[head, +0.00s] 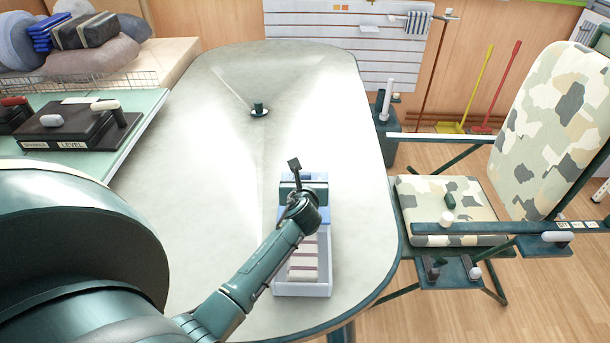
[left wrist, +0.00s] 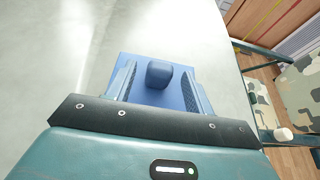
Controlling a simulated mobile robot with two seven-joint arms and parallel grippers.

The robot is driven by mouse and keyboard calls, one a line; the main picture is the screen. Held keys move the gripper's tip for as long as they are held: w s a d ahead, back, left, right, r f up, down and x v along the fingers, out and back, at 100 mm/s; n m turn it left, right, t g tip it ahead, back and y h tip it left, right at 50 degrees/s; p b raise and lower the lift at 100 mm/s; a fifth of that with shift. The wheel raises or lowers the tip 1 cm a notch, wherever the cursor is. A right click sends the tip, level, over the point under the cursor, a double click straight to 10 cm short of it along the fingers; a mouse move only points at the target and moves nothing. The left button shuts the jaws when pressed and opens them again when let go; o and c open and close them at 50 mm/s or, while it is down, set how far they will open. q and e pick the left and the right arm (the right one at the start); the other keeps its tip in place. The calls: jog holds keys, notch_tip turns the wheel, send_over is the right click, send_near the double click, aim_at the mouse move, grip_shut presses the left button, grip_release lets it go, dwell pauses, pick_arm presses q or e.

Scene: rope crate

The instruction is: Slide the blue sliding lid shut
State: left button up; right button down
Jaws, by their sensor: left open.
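A pale crate (head: 302,291) stands on the table, with a blue sliding lid (head: 318,177) over its far part. Its near part is open and shows a striped light and reddish bundle (head: 303,262). My left gripper (head: 297,190) is over the lid and hides much of it. In the left wrist view the lid (left wrist: 135,61) carries a dark blue knob (left wrist: 159,74). The fingers of my left gripper (left wrist: 158,82) stand apart on either side of the knob, with gaps visible on both sides. My right gripper is not in view.
The pale table (head: 220,150) is mostly clear around the crate, with a small dark fitting (head: 259,109) farther back. A camouflage chair (head: 455,205) stands to the right. A side bench with a dark level box (head: 80,130) is at the left.

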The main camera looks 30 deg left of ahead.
pick_arm(q)
jog(key=shift+b+x, duration=0.4)
jog(key=shift+x, duration=1.95)
grip_shut()
